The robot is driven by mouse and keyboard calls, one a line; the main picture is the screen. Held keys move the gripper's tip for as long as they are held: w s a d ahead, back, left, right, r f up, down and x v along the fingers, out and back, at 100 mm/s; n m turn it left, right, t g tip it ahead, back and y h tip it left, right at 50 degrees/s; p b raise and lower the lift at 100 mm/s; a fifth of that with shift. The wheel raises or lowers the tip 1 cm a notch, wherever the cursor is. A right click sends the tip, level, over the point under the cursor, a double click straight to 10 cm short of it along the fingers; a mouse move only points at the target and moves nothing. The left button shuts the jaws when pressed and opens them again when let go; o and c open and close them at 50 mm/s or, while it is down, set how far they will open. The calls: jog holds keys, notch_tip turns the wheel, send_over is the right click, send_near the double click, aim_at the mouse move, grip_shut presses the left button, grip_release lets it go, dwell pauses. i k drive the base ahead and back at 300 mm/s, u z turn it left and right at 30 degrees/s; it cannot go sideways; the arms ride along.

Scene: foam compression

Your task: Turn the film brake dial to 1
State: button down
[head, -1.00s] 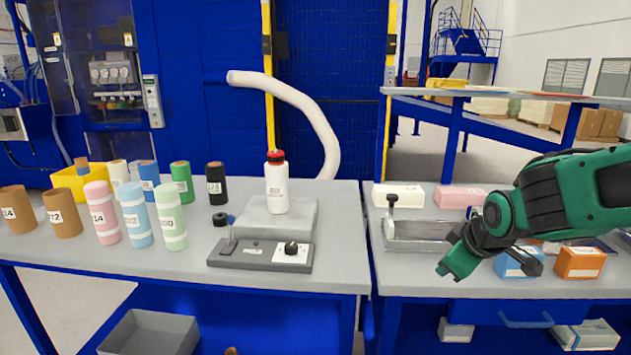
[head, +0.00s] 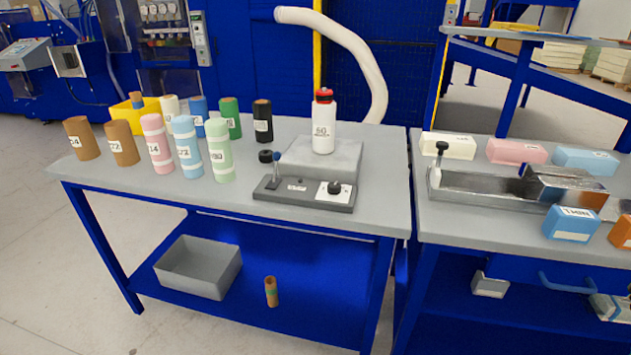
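The film brake dial is a black knob (head: 335,187) on a white plate at the right end of a dark grey control base (head: 304,198). The base sits near the front edge of the left table. The dial's setting is too small to read. A small upright lever with a black knob (head: 276,158) stands at the base's left end. A white bottle with a red cap (head: 323,125) stands on the grey block (head: 340,150) behind the base. My gripper is not in view.
Several film rolls, including a pink one (head: 156,145), stand on the left table (head: 240,205). A gap separates the tables. A grey bin (head: 198,268) sits on the lower shelf.

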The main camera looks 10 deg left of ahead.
aim_at(334, 188)
jog(key=k, duration=1.1)
jog(key=u, duration=0.55)
jog(key=i, duration=1.6)
jog(key=z, duration=0.1)
